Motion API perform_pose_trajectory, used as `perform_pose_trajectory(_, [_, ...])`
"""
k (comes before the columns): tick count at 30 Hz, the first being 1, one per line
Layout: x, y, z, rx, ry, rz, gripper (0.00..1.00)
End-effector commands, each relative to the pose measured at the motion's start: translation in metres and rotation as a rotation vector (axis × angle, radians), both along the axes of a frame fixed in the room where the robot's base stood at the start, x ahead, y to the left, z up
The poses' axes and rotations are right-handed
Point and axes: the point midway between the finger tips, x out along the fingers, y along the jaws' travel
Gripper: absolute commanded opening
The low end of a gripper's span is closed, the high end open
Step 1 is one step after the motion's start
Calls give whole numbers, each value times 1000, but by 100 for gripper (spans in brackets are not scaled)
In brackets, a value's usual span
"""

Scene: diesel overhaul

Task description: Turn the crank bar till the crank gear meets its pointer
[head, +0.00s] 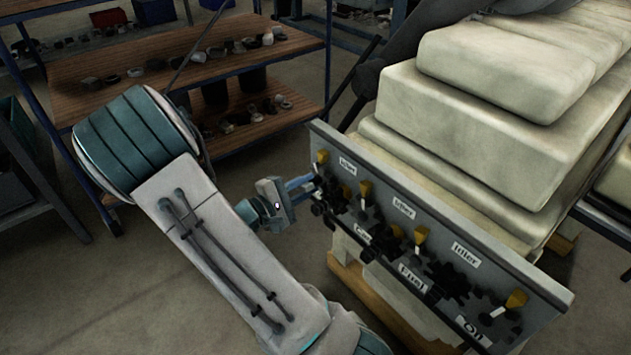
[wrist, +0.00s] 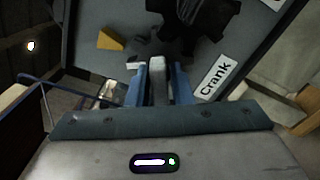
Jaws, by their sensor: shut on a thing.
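My gripper (wrist: 157,82) is shut on the grey crank bar (wrist: 157,63), whose end shows between the blue fingers in the wrist view. The dark toothed crank gear (wrist: 200,18) is just beyond, partly cut off by the top edge. A yellow pointer (wrist: 110,41) sits on the panel to its left, apart from the visible teeth. The "Crank" label (wrist: 216,77) is right of the fingers. In the head view my gripper (head: 303,184) reaches the panel's left end from the left, near a yellow pointer (head: 321,158). The bar is hard to make out there.
The grey panel (head: 560,292) carries several dark gears, yellow pointers and labels, including "Fuel" (head: 412,278) and "Oil" (head: 472,328). A large cream engine block (head: 480,120) stands behind it. A wooden shelf cart (head: 120,65) with small parts is at back left. Floor is open at lower left.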

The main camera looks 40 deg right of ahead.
Motion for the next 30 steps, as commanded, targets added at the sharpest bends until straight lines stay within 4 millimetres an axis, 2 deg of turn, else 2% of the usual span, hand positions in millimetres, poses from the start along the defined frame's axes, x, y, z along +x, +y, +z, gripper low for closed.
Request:
perform_pose_trajectory(3, [0,1,-6,4,-104,2,0])
perform_pose_trajectory(7, [1,1,-5,8,-208,2,0])
perform_pose_trajectory(19, [0,1,-2,10,-255,2,0])
perform_pose_trajectory(28, [0,1,-4,18,-480,1,0])
perform_pose_trajectory(29, [0,1,-2,17,-478,1,25])
perform_pose_trajectory(30, [0,0,0,17,-475,1,36])
